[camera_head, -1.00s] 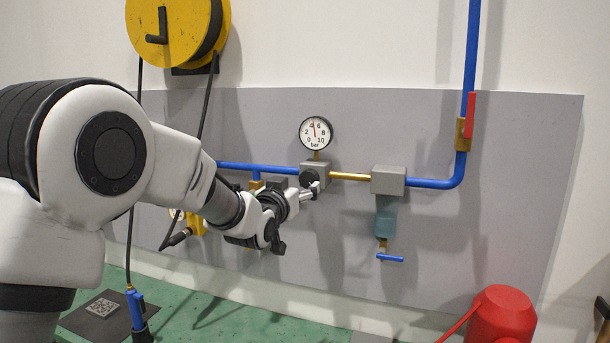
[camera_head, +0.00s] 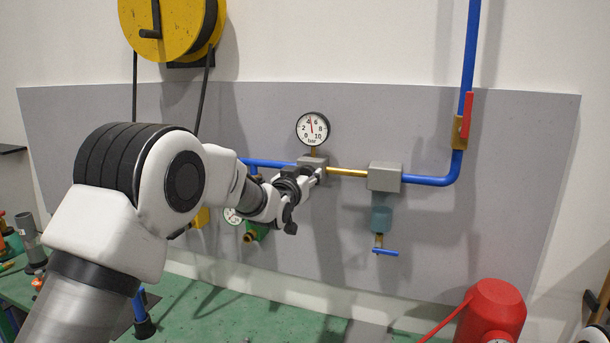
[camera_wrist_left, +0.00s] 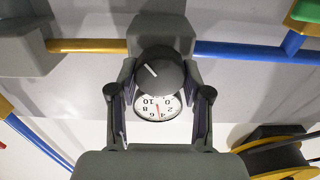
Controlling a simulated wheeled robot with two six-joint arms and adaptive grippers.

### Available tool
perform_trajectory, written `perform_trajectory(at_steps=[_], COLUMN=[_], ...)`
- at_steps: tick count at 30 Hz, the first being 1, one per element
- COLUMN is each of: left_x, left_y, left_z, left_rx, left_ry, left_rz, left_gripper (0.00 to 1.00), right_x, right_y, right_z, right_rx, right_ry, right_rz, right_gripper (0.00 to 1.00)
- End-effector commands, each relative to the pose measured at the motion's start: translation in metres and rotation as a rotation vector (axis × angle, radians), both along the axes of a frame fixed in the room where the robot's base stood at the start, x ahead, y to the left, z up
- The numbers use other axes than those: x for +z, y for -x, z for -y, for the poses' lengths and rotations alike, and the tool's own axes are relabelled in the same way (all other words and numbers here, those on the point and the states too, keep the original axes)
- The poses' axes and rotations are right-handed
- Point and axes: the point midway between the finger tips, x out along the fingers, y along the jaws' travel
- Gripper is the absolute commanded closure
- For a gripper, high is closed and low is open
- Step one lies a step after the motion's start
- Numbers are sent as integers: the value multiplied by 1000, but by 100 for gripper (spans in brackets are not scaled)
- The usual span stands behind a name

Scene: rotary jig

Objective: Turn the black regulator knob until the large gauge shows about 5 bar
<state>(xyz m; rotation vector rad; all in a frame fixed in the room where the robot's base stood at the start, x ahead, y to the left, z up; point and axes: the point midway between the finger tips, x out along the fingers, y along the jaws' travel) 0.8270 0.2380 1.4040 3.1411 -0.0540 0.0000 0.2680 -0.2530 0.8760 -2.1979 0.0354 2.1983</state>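The black regulator knob (camera_wrist_left: 160,75) has a white mark pointing up and left in the left wrist view. My left gripper (camera_wrist_left: 160,78) has one finger at each side of the knob, with no clear gap, and looks shut on it. In the head view my left gripper (camera_head: 317,176) is at the grey regulator block (camera_head: 318,162) and hides the knob. The large gauge (camera_head: 313,128) stands above the block, its needle between 4 and 6, a little nearer 4. The gauge also shows upside down in the left wrist view (camera_wrist_left: 147,106), partly behind the knob. My right gripper is not in view.
A blue pipe (camera_head: 428,180) and a brass pipe (camera_head: 346,172) run to either side of a second grey block (camera_head: 384,177). A small gauge (camera_head: 232,216) is below my left forearm. A red tank (camera_head: 493,309) stands at lower right, a yellow reel (camera_head: 168,25) at upper left.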

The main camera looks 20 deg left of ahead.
Motion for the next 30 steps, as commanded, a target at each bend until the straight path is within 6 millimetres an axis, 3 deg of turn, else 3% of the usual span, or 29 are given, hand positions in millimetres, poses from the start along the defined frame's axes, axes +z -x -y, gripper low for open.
perform_trajectory(at_steps=[3,10,19,20,21,22,30], left_x=[-1,-4,0,0,0,0,0], left_y=[0,0,0,0,0,0,0], left_z=[0,1,1,1,1,1,1], left_rx=[0,0,0,0,0,0,0], left_ry=[-5,-144,-169,-169,-169,-169,-168], left_rz=[0,8,6,6,6,6,6], left_gripper=[86,86,86,44,30,26,26], right_x=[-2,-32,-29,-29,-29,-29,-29], right_y=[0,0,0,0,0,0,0], right_z=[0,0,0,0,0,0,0], right_rx=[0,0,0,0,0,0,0], right_ry=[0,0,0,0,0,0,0], right_rz=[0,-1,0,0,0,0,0], right_gripper=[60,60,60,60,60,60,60])
